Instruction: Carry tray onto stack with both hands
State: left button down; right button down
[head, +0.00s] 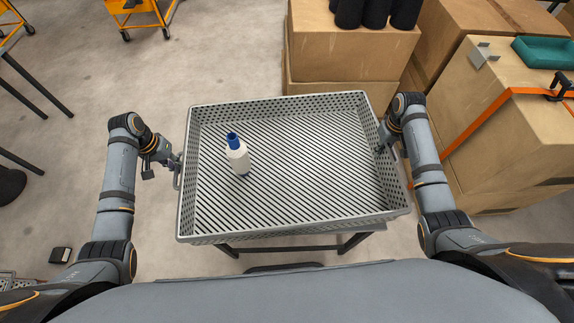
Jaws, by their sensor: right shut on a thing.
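A grey perforated tray (290,236) is in front of me in the head view, with slotted floor and raised walls. A white bottle with a blue cap (237,156) stands inside it, left of the middle. My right gripper (381,150) is shut on the tray's right side. My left gripper (176,164) is at the handle on the tray's left side; its fingers are small and partly hidden, so I cannot tell whether they are closed. Dark legs of a stand (300,247) show below the tray's near edge. I cannot tell whether the tray touches it.
Stacked cardboard boxes (345,52) stand behind the tray, with black cylinders on top. More boxes (530,140) at right carry an orange strap and a green bin (543,52). An orange cart (140,15) stands at the back left.

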pick_arm(q)
jog(key=shift+w+r, duration=0.15)
pick_arm(e)
jog(key=shift+w+r, duration=0.15)
